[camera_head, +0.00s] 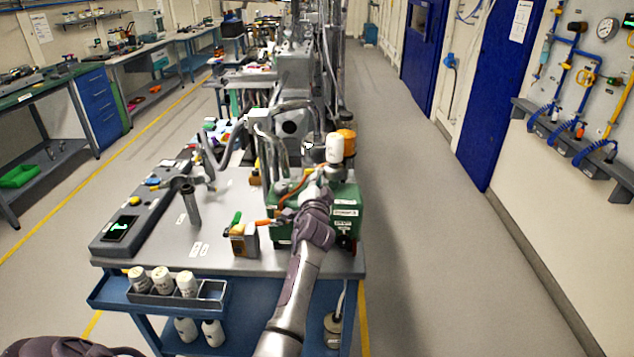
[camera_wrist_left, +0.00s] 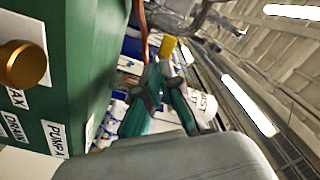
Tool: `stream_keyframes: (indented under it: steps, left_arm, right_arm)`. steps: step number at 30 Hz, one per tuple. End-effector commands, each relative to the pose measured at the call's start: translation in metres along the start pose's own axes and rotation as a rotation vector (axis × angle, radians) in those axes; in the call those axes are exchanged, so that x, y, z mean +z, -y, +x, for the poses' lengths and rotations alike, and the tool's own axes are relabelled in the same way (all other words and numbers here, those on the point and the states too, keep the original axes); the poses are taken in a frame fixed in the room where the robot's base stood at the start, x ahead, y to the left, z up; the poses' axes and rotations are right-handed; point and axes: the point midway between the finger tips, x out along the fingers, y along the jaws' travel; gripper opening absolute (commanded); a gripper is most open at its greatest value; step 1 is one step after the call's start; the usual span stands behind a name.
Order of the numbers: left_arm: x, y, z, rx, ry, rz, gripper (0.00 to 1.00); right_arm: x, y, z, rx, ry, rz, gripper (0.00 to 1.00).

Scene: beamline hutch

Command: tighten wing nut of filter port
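A green pump box (camera_head: 345,208) with white labels stands at the right end of the grey-topped bench. It also fills the left of the left wrist view (camera_wrist_left: 85,45), where a brass knob (camera_wrist_left: 22,65) and a PUMP A label show. A white canister (camera_head: 334,149) and an orange-yellow part (camera_head: 348,138) rise behind the box. I cannot make out the wing nut.
A grey control box (camera_head: 145,212) with a green display lies along the bench's left edge. A small yellow-and-grey block (camera_head: 244,241) stands near the front. White bottles (camera_head: 163,281) sit in a front rack. Hoses and pipes crowd behind the pump. The floor aisle to the right is clear.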

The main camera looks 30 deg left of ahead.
Motion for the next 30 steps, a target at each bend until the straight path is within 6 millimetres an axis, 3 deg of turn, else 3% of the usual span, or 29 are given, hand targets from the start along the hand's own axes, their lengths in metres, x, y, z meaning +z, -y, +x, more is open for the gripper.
stream_keyframes:
  steps: [30]
  left_arm:
    - [0.002,0.004,0.001,0.002,0.008,0.963,0.00]
  right_arm:
    - [0.001,-0.008,-0.025,0.010,0.005,0.000,0.00]
